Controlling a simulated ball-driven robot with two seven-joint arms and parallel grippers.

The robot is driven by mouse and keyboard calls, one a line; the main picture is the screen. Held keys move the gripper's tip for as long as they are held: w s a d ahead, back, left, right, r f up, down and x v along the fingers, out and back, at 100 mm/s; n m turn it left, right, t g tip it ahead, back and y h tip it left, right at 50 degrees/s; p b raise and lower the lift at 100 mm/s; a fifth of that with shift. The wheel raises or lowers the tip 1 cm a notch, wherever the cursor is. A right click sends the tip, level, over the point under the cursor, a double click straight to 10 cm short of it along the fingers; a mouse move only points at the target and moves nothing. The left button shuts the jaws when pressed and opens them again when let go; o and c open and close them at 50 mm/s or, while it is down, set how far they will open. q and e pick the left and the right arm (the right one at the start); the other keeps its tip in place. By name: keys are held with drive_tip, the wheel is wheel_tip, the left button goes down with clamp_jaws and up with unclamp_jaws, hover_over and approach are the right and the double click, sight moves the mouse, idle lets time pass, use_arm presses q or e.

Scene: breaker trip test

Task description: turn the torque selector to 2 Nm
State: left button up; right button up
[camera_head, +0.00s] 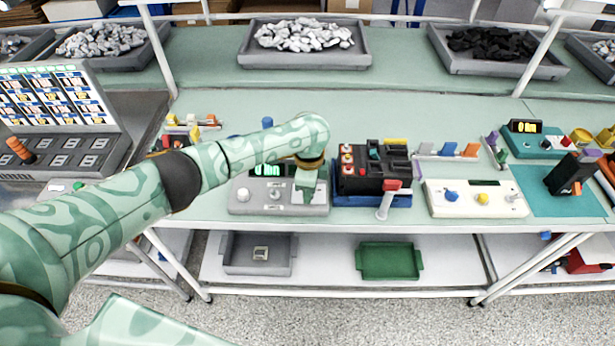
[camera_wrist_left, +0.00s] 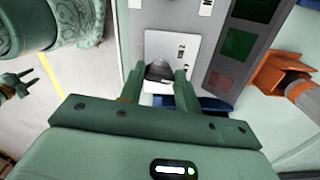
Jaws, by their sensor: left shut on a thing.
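A grey unit (camera_head: 245,207) with a lit green display (camera_head: 267,169) stands on the bench. My left gripper (camera_head: 306,193) is over its right end and hides the part beneath. In the left wrist view, my left gripper (camera_wrist_left: 160,86) has its fingers on either side of a dark knob (camera_wrist_left: 159,71) on a white plate (camera_wrist_left: 166,46). It is shut on this knob, which looks like the torque selector. The plate's small marks and the knob's setting cannot be read. What looks like my right gripper (camera_wrist_left: 18,85) shows small at the left edge; its jaw state is unclear.
A black device (camera_head: 362,182) in a blue tray stands close right of the grey unit. A white unit (camera_head: 440,207) with blue and yellow knobs is farther right. Bins of parts line the back.

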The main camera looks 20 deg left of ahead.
use_arm(q)
drive_tip(key=n+p, duration=0.2)
drive_tip(key=shift+s+d+r+n+p, duration=0.1)
drive_tip(key=shift+r+n+p, duration=0.1)
drive_tip(key=shift+n+p, duration=0.7)
drive_tip(key=shift+n, duration=0.4)
drive_tip(key=n+p, duration=0.1)
drive_tip(key=n, duration=0.1)
drive_tip(key=shift+f+n, duration=0.15)
drive_tip(key=shift+n, duration=0.15)
drive_tip(key=shift+n+p, duration=0.5)
drive_tip(key=shift+n, duration=1.1)
drive_tip(key=o, duration=1)
